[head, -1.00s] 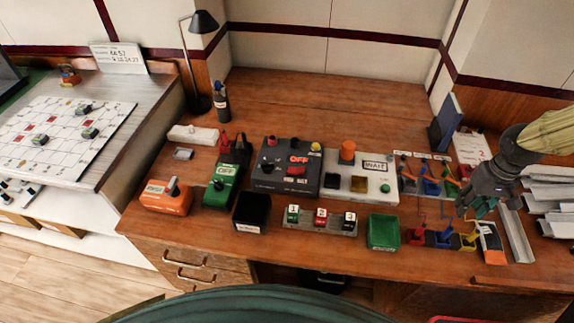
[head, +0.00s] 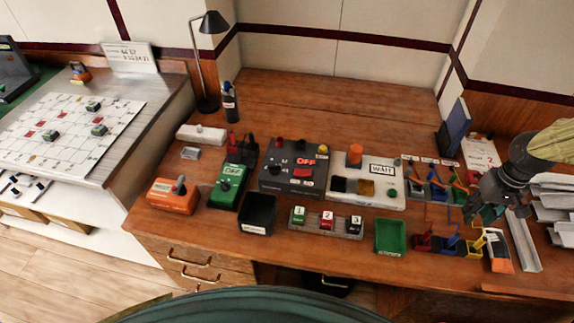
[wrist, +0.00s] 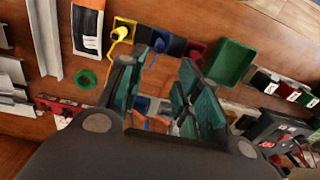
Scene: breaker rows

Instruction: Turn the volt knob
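Three boxes with knobs stand on the wooden desk: an orange box (head: 172,197), a green box (head: 229,186) and a black box (head: 291,170) with a red OFF display. The lettering beside their knobs is too small to read, so I cannot tell which is the volt knob. The orange box has a dark knob (head: 180,184) on top. My gripper (head: 480,210) is over the right end of the desk, far from these boxes. In the wrist view its green fingers (wrist: 170,76) are apart with nothing between them.
A white WAIT panel (head: 364,185) with an orange button is right of the black box. A black bin (head: 257,213), a numbered switch row (head: 327,222) and a green tray (head: 390,236) line the front. Coloured plugs (head: 448,244) lie below my gripper.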

